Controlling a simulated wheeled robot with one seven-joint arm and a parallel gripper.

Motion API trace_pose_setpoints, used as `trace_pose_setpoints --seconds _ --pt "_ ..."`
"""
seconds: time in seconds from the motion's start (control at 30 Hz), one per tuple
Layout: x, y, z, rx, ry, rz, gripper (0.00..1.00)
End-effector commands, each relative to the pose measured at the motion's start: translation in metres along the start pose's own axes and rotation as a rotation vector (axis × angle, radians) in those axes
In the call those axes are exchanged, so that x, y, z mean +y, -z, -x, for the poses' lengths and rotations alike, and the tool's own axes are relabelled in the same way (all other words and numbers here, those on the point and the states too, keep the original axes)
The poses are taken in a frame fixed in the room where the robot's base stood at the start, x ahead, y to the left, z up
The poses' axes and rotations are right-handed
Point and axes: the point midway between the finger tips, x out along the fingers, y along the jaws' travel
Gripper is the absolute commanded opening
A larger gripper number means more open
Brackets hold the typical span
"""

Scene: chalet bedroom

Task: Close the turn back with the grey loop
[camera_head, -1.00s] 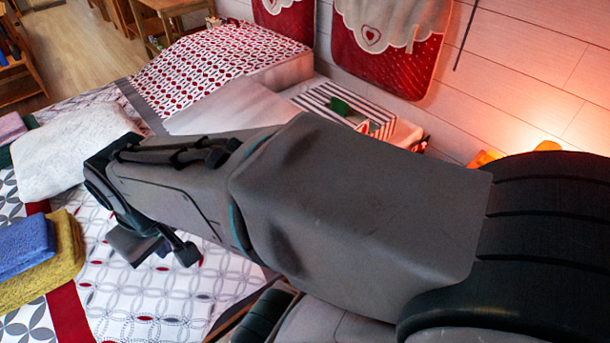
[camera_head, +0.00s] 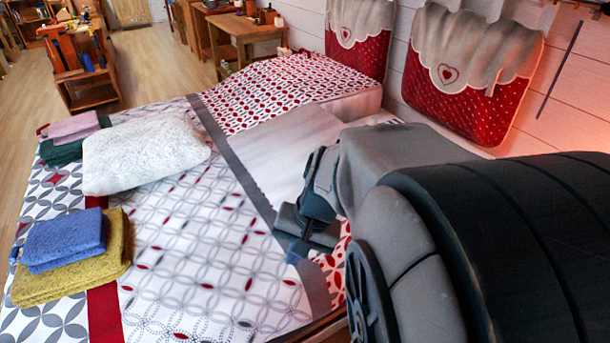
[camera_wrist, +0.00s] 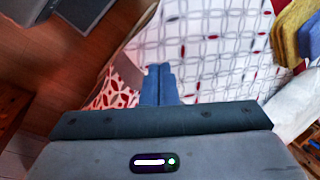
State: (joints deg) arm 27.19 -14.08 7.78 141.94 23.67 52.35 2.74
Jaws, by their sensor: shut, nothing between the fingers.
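The bed has a white cover (camera_head: 215,250) with grey rings and red petals, edged by a long grey band (camera_head: 235,155). Past the band lie plain white bedding (camera_head: 280,150) and a red-and-white patterned part (camera_head: 285,92). More red pattern (camera_head: 338,272) shows beside my gripper, perhaps the turn back. My gripper (camera_head: 298,250) is shut and empty by the near end of the grey band; I cannot tell whether it touches the cloth. In the wrist view its blue fingertips (camera_wrist: 158,82) are together over patterned cloth. I cannot make out a grey loop.
A white cushion (camera_head: 145,152), blue towels (camera_head: 65,240) and yellow towels (camera_head: 75,275) lie on the bed's left. Red-and-white hangings (camera_head: 470,75) line the wall behind my arm. Wooden floor (camera_head: 150,75) is open at upper left.

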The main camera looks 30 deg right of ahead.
Motion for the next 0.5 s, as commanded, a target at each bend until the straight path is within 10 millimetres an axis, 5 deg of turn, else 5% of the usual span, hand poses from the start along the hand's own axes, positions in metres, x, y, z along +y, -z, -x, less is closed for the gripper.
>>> trace_pose_setpoints --seconds 0.1,0.5 --pt "0.019 0.021 -0.039 -0.046 0.09 -0.223 0.0" --pt "0.087 0.101 -0.116 -0.128 0.492 -0.939 0.0"
